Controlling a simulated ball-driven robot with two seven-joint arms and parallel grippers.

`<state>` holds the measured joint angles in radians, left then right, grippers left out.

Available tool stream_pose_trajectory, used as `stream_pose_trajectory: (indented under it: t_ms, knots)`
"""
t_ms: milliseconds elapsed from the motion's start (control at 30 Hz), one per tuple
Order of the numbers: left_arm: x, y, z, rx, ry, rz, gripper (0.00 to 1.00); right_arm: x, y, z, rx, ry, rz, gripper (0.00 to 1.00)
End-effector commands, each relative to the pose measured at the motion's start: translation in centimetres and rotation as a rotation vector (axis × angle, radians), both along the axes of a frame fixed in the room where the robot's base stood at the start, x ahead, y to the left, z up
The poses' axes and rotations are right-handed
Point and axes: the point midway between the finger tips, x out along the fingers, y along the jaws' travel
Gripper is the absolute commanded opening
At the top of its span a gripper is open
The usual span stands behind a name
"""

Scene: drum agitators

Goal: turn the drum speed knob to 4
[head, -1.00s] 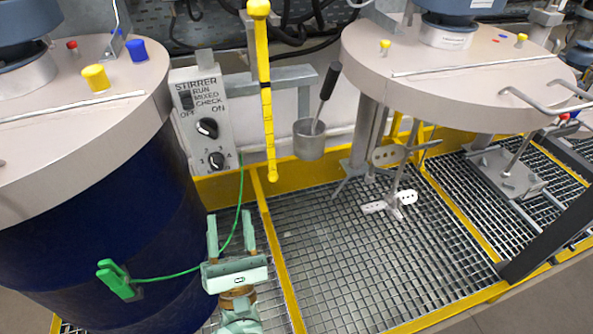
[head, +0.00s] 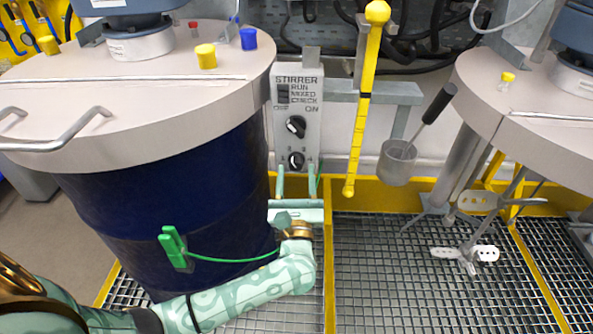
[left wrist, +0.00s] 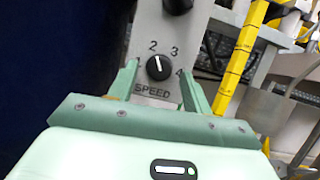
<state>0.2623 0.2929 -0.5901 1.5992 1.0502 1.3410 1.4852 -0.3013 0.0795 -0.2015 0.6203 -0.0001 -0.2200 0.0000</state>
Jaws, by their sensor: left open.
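The grey STIRRER panel (head: 311,125) stands beside the blue drum in the head view. Its small black speed knob (head: 296,160) is the lower of two knobs. In the left wrist view the speed knob (left wrist: 159,68) sits above the word SPEED; its white pointer line points up, nearest 2, between 2 and 3. The 4 shows at its right, partly by a finger. My pale green left gripper (head: 297,181) is open just below the knob, one finger on either side. In the left wrist view the fingers frame the knob without visible contact. My right gripper is out of view.
A larger black knob (head: 296,126) sits above. A green clip (head: 174,248) with a green cable hangs on the blue drum (head: 180,190). A yellow rod (head: 361,110) and a grey cup (head: 397,163) hang right of the panel. Open grating (head: 385,285) lies below.

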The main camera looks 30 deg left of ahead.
Motion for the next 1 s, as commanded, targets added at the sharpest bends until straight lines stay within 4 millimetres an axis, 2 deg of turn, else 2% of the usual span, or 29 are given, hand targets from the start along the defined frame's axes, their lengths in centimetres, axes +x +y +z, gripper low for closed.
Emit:
stream_pose_trajectory:
  t_ms: [167,433,467,600,1000]
  knots:
    - [1.12,0.62,0.52,0.0,0.0,0.0,0.49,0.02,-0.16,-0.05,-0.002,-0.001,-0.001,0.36]
    - [1.24,0.7,0.56,0.0,0.001,0.0,0.49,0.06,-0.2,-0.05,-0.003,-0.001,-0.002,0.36]
    - [1.24,0.7,0.56,0.0,0.001,0.0,0.44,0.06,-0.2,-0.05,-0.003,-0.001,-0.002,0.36]
    - [1.23,0.7,0.55,0.001,0.0,0.0,0.07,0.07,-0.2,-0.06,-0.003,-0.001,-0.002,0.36]
    - [1.16,0.78,0.65,0.05,0.024,0.002,0.07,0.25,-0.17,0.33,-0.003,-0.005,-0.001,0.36]
